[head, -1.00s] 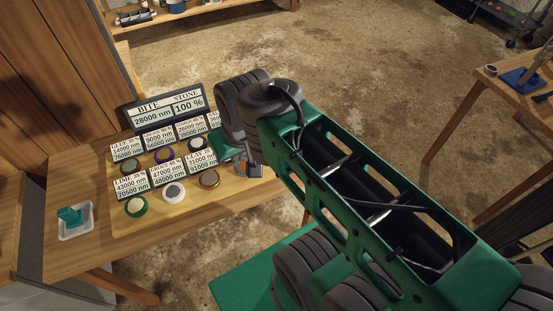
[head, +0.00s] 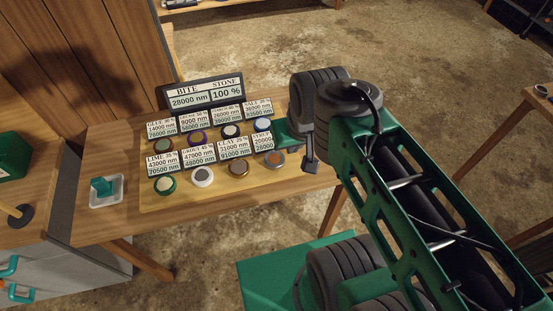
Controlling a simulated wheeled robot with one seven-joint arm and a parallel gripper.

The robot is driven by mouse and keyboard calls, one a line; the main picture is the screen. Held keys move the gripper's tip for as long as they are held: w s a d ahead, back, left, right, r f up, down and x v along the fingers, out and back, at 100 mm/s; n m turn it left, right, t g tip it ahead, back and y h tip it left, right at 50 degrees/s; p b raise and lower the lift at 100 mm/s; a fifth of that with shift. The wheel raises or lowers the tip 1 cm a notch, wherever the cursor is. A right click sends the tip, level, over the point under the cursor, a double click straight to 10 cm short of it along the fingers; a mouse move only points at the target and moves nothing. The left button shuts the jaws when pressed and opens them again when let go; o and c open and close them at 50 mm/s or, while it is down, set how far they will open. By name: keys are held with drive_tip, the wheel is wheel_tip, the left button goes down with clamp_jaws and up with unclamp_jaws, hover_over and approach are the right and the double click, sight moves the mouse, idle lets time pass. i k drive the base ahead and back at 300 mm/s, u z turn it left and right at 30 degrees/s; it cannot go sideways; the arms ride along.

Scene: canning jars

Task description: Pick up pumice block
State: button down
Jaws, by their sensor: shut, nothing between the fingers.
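No block that I can surely call pumice shows in the head view. A small teal piece (head: 103,187) stands in a white tray (head: 107,203) at the left end of the wooden table; I cannot tell what it is made of. My gripper (head: 310,166) hangs at the right end of the table, beside the board of jars and well away from the tray. It looks shut and empty, though its fingertips are small and partly hard to make out.
A light wooden board (head: 215,192) holds several round jars under small labels. A dark sign (head: 204,93) reading "BITE" and "STONE 100 %" stands behind them. A grey cabinet (head: 75,280) is at lower left. Another table (head: 520,125) is at far right, with open floor between.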

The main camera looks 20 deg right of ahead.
sight(105, 188)
drive_tip(key=u, duration=1.25)
drive_tip(key=k, duration=0.65)
drive_tip(key=u, duration=0.95)
drive_tip(key=i, duration=1.95)
drive_tip(key=z, duration=0.45)
